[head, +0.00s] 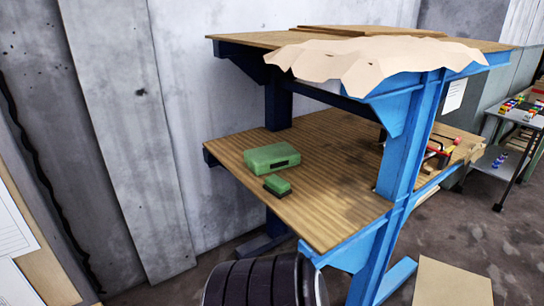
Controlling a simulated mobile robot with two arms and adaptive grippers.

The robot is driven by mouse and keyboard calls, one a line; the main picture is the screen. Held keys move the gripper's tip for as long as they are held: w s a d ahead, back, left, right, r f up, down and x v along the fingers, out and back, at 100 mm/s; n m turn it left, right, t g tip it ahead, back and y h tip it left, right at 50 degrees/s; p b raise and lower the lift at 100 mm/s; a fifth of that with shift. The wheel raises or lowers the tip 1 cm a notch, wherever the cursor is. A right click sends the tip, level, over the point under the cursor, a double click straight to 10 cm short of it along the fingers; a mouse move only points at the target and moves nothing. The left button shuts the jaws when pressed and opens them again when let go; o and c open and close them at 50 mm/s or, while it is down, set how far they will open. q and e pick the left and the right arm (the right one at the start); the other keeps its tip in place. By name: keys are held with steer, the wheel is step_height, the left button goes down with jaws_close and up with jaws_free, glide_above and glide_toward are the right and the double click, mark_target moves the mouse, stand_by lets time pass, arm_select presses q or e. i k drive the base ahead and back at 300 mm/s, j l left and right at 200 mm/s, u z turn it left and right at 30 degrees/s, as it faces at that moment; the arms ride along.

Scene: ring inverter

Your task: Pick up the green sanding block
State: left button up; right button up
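A small green block with a dark underside (277,186), which looks like the sanding block, lies on the wooden lower shelf (330,190) of a blue-framed rack, near the shelf's front left edge. A larger green box (270,155) with a dark slot in its side sits just behind it, with a small gap between them. Neither of my grippers shows in the head view, and nothing is holding the block.
The upper shelf (235,40) overhangs the back, with a crumpled beige sheet (375,60) draped on it. A blue upright (405,150) stands right of the block. A dark ribbed round object (250,283) is below the front edge. The shelf middle is clear.

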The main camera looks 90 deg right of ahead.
mark_target(277, 186)
steer(key=z, duration=0.45)
steer(key=l+z, duration=0.1)
steer(key=z, duration=0.35)
steer(key=l+z, duration=0.1)
steer(key=z, duration=0.8)
steer(key=l+z, duration=0.1)
steer(key=z, duration=0.8)
steer(key=u, duration=2.6)
steer(key=z, duration=2.6)
steer(key=i+j+z, duration=0.45)
steer(key=i+j, duration=0.2)
steer(key=i, duration=0.1)
